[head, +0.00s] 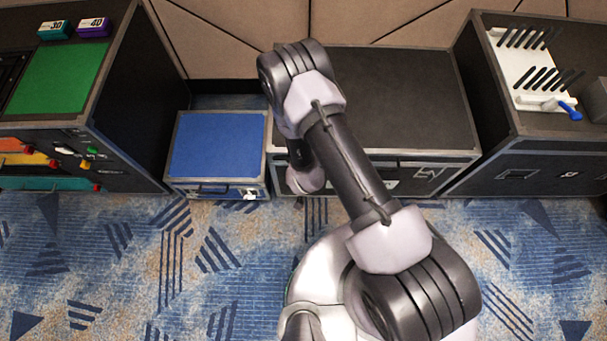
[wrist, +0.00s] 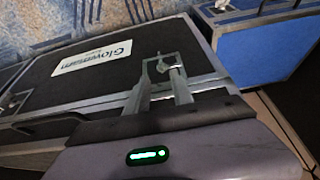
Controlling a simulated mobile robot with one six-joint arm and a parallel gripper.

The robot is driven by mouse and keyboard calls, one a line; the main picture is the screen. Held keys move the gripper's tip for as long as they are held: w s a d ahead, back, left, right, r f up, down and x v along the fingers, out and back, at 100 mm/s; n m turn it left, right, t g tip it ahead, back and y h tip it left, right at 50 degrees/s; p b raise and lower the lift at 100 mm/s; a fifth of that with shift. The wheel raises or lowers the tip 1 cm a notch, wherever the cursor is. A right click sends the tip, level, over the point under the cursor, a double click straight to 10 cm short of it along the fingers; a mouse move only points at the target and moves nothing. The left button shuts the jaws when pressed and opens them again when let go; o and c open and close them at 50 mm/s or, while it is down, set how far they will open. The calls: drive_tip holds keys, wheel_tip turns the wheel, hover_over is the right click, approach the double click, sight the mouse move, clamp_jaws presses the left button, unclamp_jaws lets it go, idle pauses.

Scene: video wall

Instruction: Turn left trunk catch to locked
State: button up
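The trunk is a black case with metal edges; its dark lid (head: 405,95) shows in the head view. Its front panel (wrist: 90,85) with a white label fills much of the wrist view. A metal catch (wrist: 164,63) sits at the panel's edge, on the side nearest the blue case. My gripper (wrist: 161,80) has its two fingers apart, tips at the catch, which shows between and just beyond them. I cannot tell whether the fingers touch it. In the head view my arm hides the gripper and this catch.
A low case with a blue top (head: 218,145) stands left of the trunk; it also shows in the wrist view (wrist: 250,60). Taller black cases stand at the far left (head: 125,110) and right (head: 490,100). Patterned carpet (head: 150,260) in front is clear.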

drive_tip(key=b+x, duration=0.4)
drive_tip(key=x, duration=0.6)
drive_tip(key=shift+a, duration=0.1)
drive_tip(key=shift+c, duration=0.2)
clamp_jaws()
